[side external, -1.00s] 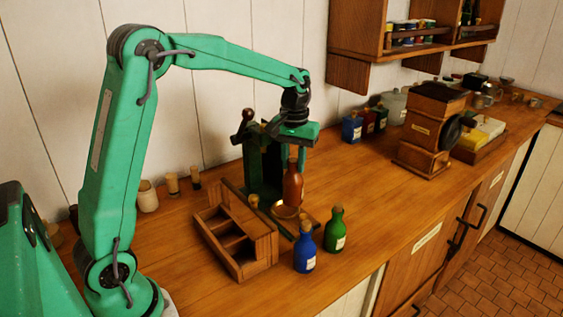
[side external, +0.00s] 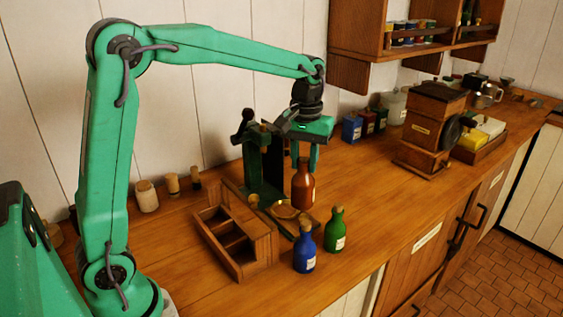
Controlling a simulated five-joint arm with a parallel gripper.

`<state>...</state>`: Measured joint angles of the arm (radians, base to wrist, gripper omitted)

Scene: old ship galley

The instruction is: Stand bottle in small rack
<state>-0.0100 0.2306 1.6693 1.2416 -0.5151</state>
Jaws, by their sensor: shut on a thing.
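A brown bottle (side external: 303,189) hangs upright from my gripper (side external: 305,158), whose fingers point down and are shut on its neck. Behind the bottle is a dark green upright stand (side external: 253,166). The small wooden rack (side external: 240,268), with open compartments, sits on the counter to the left and nearer the camera. My gripper is to the right of and above the rack. A blue bottle (side external: 305,253) and a green bottle (side external: 335,235) stand upright on the counter in front. I cannot tell how high the brown bottle's base is above the counter.
A brass dish (side external: 285,211) lies below and left of the brown bottle. Several corks and a jar (side external: 147,197) stand by the back wall at left. The counter at centre right is clear.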

